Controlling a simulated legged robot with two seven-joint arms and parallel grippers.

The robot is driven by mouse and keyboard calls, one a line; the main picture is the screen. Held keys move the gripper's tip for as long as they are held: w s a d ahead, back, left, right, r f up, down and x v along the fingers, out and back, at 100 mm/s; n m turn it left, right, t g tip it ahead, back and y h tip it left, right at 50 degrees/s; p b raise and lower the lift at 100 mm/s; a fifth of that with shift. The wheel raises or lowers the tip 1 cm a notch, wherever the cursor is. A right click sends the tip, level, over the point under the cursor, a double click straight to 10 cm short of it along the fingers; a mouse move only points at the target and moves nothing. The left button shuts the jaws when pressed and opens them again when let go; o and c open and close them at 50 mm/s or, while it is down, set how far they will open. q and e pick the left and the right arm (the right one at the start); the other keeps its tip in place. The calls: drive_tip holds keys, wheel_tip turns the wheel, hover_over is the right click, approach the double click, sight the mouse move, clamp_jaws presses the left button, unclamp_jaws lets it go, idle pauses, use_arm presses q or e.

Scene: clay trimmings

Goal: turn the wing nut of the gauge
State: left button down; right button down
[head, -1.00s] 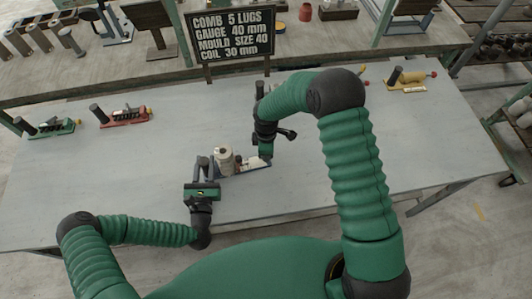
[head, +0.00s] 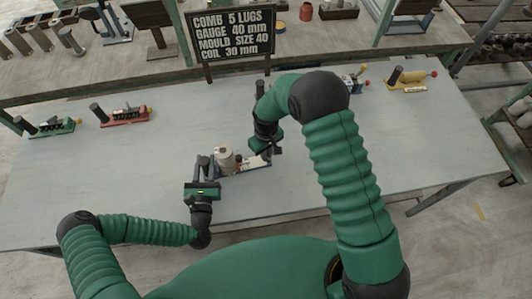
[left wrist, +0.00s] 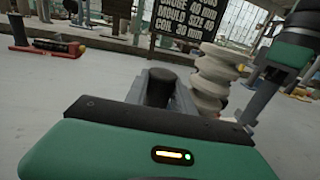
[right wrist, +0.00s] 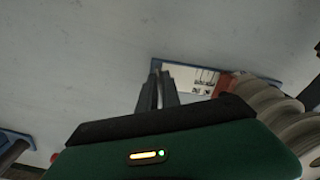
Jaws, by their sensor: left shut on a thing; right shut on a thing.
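The gauge (head: 257,163), with a blue base and pale plate, lies at the middle of the table; the plate also shows in the right wrist view (right wrist: 190,76). A stacked pale clay piece (head: 224,158) stands at its left part. My left gripper (head: 203,164) is shut on the gauge's dark upright handle, seen in the left wrist view (left wrist: 160,88). My right gripper (head: 267,154) is at the gauge's right part. Its fingers (right wrist: 161,90) are close together over the plate's edge, shut on a small part, apparently the wing nut, which they hide.
A black sign (head: 232,34) stands behind the gauge, reading comb 5 lugs, gauge 40 mm, mould size 40, coil 30 mm. Green (head: 52,127), red (head: 125,117), blue (head: 353,80) and yellow (head: 411,82) gauges lie further off. The table's left front is clear.

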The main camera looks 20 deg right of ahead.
drive_tip(key=shift+w+a+m, duration=0.1)
drive_tip(key=shift+m, duration=0.6)
use_arm(q)
drive_tip(key=shift+f, duration=0.1)
use_arm(e)
drive_tip(key=c, duration=1.5)
unclamp_jaws()
drive_tip(key=shift+c, duration=0.2)
drive_tip(key=shift+r, duration=0.1)
wheel_tip(320, 180, up, 12)
